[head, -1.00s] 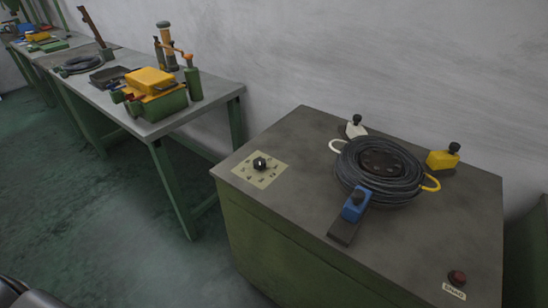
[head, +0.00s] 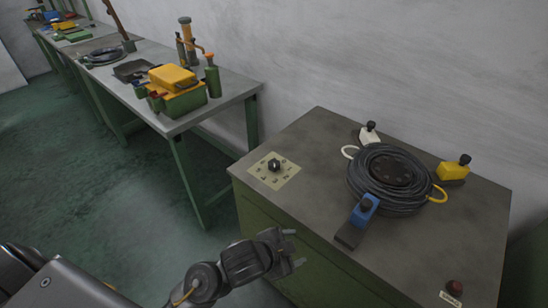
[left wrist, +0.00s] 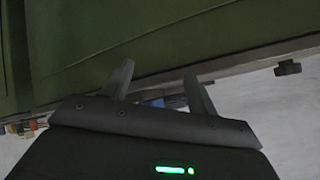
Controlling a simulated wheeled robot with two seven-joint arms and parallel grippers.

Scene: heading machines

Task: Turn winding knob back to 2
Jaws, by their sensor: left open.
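The winding knob (head: 274,165) is a small black knob on a pale square dial plate (head: 285,178) with marks around it. It sits at the left end of the grey top of the green cabinet (head: 330,128). The marks are too small to read. My left gripper (head: 295,249) is open and empty, in front of the cabinet and below its top edge, apart from the knob. In the left wrist view its two fingers (left wrist: 157,85) stand apart with nothing between them. A small dark shape shows past the cabinet edge there. My right gripper is not in view.
A black cable coil (head: 375,200) lies on the cabinet, with blue (head: 364,209), white (head: 369,135) and yellow (head: 453,170) clamp-like blocks around it. A red button (head: 454,287) is at the front right. A workbench (head: 222,95) with tools stands to the left.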

